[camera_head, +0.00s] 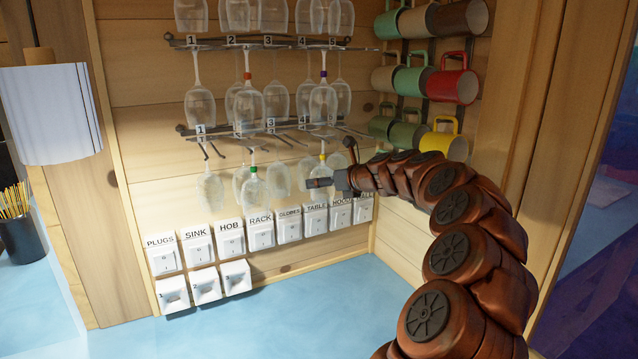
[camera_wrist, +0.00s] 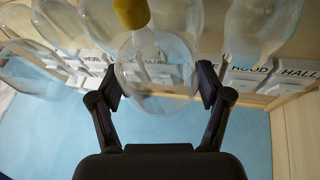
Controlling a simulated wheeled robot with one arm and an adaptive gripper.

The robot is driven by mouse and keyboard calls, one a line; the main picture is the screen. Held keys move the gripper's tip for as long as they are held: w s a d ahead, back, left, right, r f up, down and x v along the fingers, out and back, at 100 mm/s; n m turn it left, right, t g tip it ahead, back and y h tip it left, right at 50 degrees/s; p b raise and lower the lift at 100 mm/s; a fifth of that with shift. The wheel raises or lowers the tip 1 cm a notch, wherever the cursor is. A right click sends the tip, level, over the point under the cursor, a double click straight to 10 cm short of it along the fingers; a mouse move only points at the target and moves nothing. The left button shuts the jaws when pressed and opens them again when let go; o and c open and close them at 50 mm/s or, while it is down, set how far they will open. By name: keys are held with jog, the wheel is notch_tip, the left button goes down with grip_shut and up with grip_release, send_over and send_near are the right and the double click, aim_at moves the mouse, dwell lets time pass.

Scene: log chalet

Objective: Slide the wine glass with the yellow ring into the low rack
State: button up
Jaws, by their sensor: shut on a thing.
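The wine glass with the yellow ring (camera_head: 320,171) hangs upside down, bowl downward, in the head view, at the right part of the low rack (camera_head: 222,137). Its ring (camera_wrist: 131,12) and clear bowl (camera_wrist: 152,78) fill the top middle of the wrist view. My gripper (camera_head: 326,183) is shut on this bowl, with one finger on each side (camera_wrist: 161,88). The glass's foot is out of the wrist view and too small to make out in the head view, so I cannot tell whether it sits between the rails.
A green-ringed glass (camera_head: 253,184) and other clear glasses hang to the left; a glass (camera_wrist: 262,30) is close right of my gripper. The upper rack (camera_head: 230,43) holds more glasses. Mugs (camera_head: 453,83) hang at right. Labelled switches (camera_head: 289,228) line the wall below. The blue counter (camera_head: 290,310) is clear.

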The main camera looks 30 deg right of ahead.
jog(key=o, duration=0.9)
jog(key=shift+c, duration=0.2)
jog(key=v, duration=0.7)
dwell(5.0)
jog(key=v, duration=1.2)
jog(key=shift+r, duration=0.1)
